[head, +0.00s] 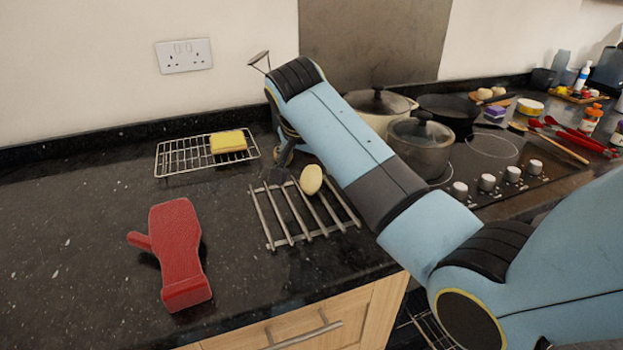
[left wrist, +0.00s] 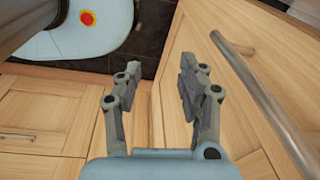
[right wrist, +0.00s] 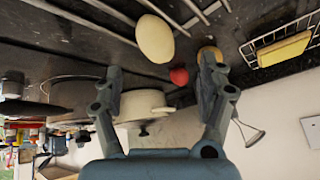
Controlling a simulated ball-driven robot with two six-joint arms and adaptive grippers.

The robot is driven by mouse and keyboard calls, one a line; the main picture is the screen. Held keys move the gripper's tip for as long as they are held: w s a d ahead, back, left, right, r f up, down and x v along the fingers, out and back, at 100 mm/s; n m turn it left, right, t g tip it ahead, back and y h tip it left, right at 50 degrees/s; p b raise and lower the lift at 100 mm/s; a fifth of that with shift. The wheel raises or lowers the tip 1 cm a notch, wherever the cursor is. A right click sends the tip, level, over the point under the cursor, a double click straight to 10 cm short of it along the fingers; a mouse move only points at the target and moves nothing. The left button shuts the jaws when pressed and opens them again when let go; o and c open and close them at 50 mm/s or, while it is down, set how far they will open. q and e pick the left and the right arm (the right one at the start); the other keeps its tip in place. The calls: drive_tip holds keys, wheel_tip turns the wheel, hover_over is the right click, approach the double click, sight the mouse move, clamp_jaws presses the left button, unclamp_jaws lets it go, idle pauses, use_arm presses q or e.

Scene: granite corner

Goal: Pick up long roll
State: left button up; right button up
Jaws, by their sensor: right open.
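A pale, oval bread-like piece, which looks like the long roll (head: 311,179), lies on the slatted metal trivet (head: 284,228). In the right wrist view the long roll (right wrist: 155,38) is beyond the fingertips, above the gap between them, and not touched. My right gripper (head: 279,177) points down just left of the roll, by the trivet's back edge; in its wrist view (right wrist: 159,78) the fingers are apart and empty. My left gripper (left wrist: 158,75) is open and empty in front of wooden cabinet doors. It is out of the head view.
A wire rack (head: 181,158) with a yellow sponge (head: 228,141) stands behind left. A red oven mitt (head: 179,255) lies at the left front. Pots (head: 420,143) stand right, behind my arm. A red round thing (right wrist: 179,76) shows between the right fingers.

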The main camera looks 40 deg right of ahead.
sight(312, 173)
drive_tip(key=x, duration=0.7)
drive_tip(key=shift+s+d+f, duration=0.1)
drive_tip(key=shift+d+f, duration=0.05)
drive_tip(key=shift+d, duration=0.05)
drive_tip(key=shift+c, duration=0.2)
drive_tip(key=c, duration=1.2)
drive_tip(key=shift+c, duration=0.2)
